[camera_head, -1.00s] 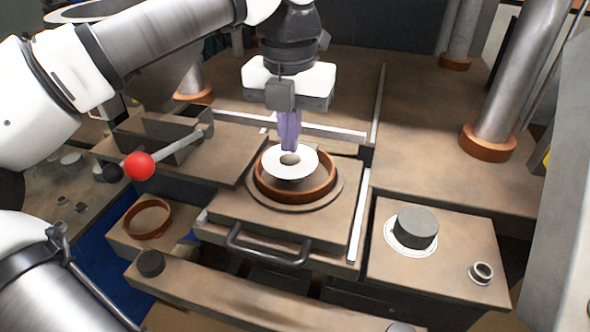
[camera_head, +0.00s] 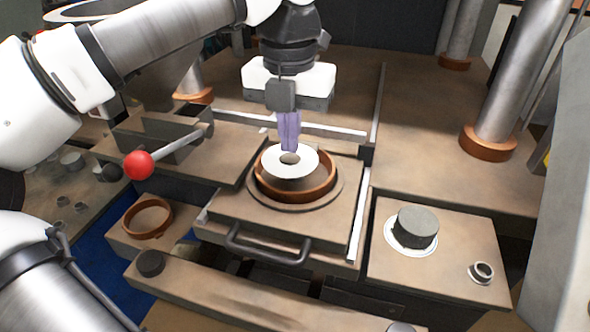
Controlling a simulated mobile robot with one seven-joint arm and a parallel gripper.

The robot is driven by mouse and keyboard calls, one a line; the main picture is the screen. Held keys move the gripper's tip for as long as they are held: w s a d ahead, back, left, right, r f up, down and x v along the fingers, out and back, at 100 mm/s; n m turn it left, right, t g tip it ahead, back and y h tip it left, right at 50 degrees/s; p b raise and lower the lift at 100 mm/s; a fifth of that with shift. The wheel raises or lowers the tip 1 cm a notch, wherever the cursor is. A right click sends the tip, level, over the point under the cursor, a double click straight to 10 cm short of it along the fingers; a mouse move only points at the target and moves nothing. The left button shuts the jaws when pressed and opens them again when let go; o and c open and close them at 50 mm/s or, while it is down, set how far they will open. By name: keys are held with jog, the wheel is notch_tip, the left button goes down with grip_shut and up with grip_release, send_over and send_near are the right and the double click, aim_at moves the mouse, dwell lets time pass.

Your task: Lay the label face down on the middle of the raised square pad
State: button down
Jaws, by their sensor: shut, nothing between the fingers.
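A flat white disc with a centre hole (camera_head: 272,166), which looks like the label, sits at the brown-orange ring (camera_head: 293,194). I cannot tell whether it rests on something inside the ring, or which face is up. The ring stands on a round base on a raised square plate (camera_head: 230,212) with a front handle. My gripper (camera_head: 289,148) points down with its purplish fingers shut, at the back edge of the disc's hole. It holds nothing; whether the tips touch the disc is unclear. Another white disc (camera_head: 392,238) lies under a dark grey cylinder (camera_head: 417,222) on the right block.
A small metal ring (camera_head: 481,269) lies on the right block. A lever with a red knob (camera_head: 138,165) and a loose brown ring (camera_head: 147,219) are at the left. Thick metal columns (camera_head: 508,90) rise at the back right. The bar handle (camera_head: 268,250) sticks out in front.

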jog(key=shift+f+b, duration=0.5)
jog(key=shift+f, duration=0.25)
jog(key=shift+w+d+f, duration=0.1)
jog(key=shift+w+d, duration=0.1)
jog(key=shift+w, duration=0.35)
jog(key=shift+w+d+f, duration=0.1)
jog(key=shift+w+d, duration=0.1)
jog(key=shift+w, duration=0.3)
dwell(1.6)
jog(key=shift+r+p, duration=0.15)
jog(key=shift+p, duration=0.15)
jog(key=shift+w+r+p, duration=0.1)
jog(key=shift+r+p, duration=0.4)
jog(key=shift+r, duration=0.05)
jog(key=shift+r+p, duration=2.15)
jog(key=shift+r, duration=0.75)
jog(key=shift+f, duration=0.15)
